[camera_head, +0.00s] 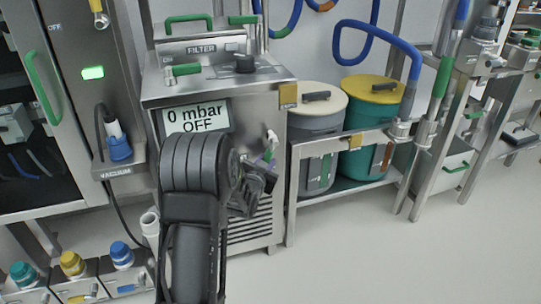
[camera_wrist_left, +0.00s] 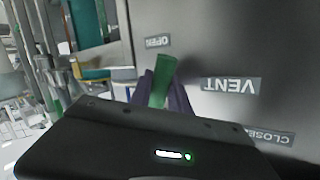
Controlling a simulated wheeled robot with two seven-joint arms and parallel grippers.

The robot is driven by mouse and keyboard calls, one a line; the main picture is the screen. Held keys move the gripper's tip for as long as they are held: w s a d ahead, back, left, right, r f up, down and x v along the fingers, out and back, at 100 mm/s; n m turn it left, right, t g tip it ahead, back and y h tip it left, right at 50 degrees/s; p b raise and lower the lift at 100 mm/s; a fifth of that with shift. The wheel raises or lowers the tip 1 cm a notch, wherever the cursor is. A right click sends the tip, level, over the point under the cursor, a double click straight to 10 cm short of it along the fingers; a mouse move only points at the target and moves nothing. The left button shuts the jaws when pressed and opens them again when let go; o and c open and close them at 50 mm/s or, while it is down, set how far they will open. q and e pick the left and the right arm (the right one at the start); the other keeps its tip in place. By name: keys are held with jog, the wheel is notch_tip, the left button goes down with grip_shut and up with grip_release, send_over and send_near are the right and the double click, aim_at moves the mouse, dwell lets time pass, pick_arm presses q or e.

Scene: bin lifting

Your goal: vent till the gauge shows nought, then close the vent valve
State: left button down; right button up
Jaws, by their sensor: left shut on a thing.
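The gauge display (camera_head: 198,118) on the steel filter unit reads "0 mbar" and "OFF". My left gripper (camera_head: 266,158) is at the right side of this unit, partly hidden by its own wrist. In the left wrist view, its purple fingers (camera_wrist_left: 162,98) are shut on the green vent valve handle (camera_wrist_left: 163,80). That view is upside down. The visible handle lies close to the OPEN label (camera_wrist_left: 157,41), beside the VENT label (camera_wrist_left: 231,85), and apart from the CLOSED label (camera_wrist_left: 272,134). The handle's pivot cannot be made out. My right gripper is out of view.
A grey bin (camera_head: 317,120) and a green bin with a yellow lid (camera_head: 373,89) stand on a steel rack right of the unit. A vacuum holder (camera_head: 120,168) is at the left. Coloured caps line the lower left. The floor (camera_head: 380,255) at right is clear.

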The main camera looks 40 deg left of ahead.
pick_arm(q)
jog(key=s+r+m+g+y+p, duration=0.1)
jog(key=r+m+g+p, duration=0.1)
jog(key=p, duration=0.4)
jog(key=s+a+r+m+g+p, duration=0.1)
jog(key=r+m+g+p, duration=0.1)
jog(key=p, duration=0.4)
jog(key=s+a+r+m+g+y+p, duration=0.1)
jog(key=r+m+g+p, duration=0.1)
jog(key=p, duration=0.5)
jog(key=shift+s+a+r+m+g+y, duration=0.1)
jog(key=shift+s+a+m+g+y, duration=0.2)
jog(key=shift+m+g, duration=0.2)
jog(key=shift+s+r+m+g+y+p, duration=0.15)
jog(key=shift+r+m+g+y+p, duration=0.3)
jog(key=shift+p, duration=0.5)
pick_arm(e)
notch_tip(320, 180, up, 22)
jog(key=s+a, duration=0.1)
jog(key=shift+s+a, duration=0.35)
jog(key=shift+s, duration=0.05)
pick_arm(q)
jog(key=c, duration=1.5)
grip_release()
